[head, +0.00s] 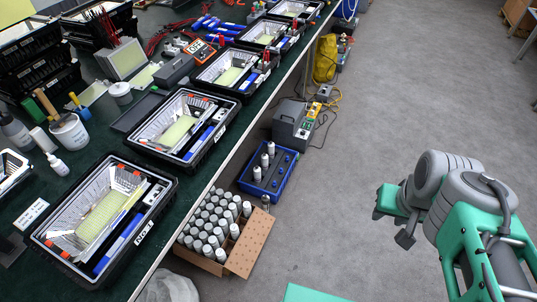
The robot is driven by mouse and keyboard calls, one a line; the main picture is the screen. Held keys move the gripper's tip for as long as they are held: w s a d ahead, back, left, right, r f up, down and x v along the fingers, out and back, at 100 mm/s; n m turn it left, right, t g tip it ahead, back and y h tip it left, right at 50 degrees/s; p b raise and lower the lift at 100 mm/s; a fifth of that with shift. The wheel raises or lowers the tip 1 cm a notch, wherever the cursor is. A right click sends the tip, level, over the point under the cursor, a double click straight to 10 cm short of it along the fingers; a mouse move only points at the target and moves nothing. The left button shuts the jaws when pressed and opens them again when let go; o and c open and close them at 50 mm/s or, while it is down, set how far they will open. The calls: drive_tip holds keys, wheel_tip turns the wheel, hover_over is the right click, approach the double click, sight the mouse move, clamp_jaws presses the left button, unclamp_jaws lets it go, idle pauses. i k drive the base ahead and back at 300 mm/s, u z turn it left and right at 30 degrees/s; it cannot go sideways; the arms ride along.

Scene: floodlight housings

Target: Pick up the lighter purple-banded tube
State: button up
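I cannot make out a purple band on any tube at this size. Several white-grey tubes (208,232) stand upright in an open cardboard box (249,246) on the floor beside the bench. A few more grey-white tubes (264,160) stand in a blue crate (262,188) just behind it. My gripper (404,238) is at the right, over bare floor and well apart from the box and crate. Its fingers are small and partly hidden by the arm, so I cannot tell whether it is open or shut. I see nothing held in it.
A long dark green bench (194,200) runs along the left, carrying a row of black floodlight housings (104,216). A grey machine (294,124) with cables and a yellow bag (325,58) stand on the floor near its edge. The grey floor (400,100) to the right is clear.

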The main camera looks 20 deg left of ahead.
sight(264, 157)
drive_tip(key=z, duration=0.05)
drive_tip(key=i, duration=3.8)
drive_tip(key=z, duration=6)
